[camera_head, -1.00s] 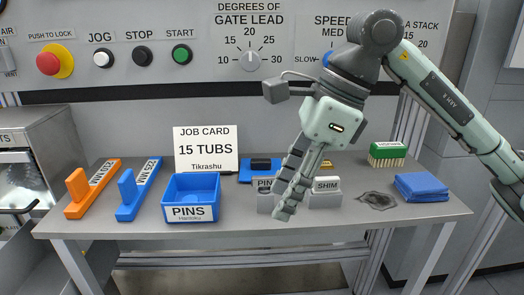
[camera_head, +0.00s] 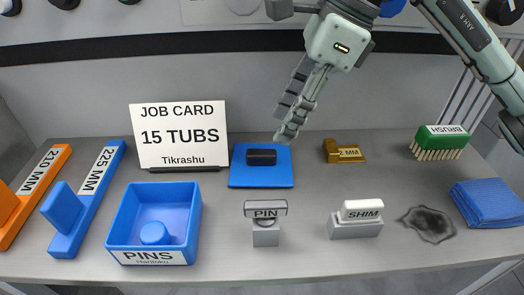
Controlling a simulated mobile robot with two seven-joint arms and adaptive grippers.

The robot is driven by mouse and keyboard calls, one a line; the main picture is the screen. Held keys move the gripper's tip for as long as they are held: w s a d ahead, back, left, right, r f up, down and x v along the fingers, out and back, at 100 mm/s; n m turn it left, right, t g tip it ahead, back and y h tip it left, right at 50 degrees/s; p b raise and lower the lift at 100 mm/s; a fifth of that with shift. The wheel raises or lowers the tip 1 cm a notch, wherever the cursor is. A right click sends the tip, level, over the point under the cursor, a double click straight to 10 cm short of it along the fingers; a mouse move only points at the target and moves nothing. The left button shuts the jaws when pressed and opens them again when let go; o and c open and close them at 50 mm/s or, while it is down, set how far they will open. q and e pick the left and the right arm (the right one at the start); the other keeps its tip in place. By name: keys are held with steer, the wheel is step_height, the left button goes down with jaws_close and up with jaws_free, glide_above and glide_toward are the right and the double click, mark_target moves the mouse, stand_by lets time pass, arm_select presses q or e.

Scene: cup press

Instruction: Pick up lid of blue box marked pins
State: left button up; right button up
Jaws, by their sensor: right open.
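The open blue box (camera_head: 112,225) marked PINS stands at the front left of the bench, with a small blue round piece inside. A flat blue square lid (camera_head: 240,179) with a black handle (camera_head: 261,157) lies on the bench behind and right of the box, apart from it. My right gripper (camera_head: 288,136) is open and empty, pointing down. Its fingertips appear just above and right of the lid's handle in the picture; its height over the bench is hard to tell. My left gripper is not in view.
A job card (camera_head: 180,130) stands left of the lid. The PIN block (camera_head: 265,236) and SHIM block (camera_head: 356,226) stand in front. A brass 2 MM block (camera_head: 343,152), green brush (camera_head: 440,137), dark stain (camera_head: 429,224) and blue cloth (camera_head: 488,203) are to the right.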

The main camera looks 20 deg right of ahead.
mark_target(262, 152)
steer(key=x, duration=0.5)
steer(key=shift+s+a+f, duration=0.15)
steer(key=shift+a+f, duration=0.05)
steer(key=shift+a, duration=0.3)
steer(key=shift+a+f, duration=0.15)
steer(key=shift+f, duration=0.3)
jaws_close()
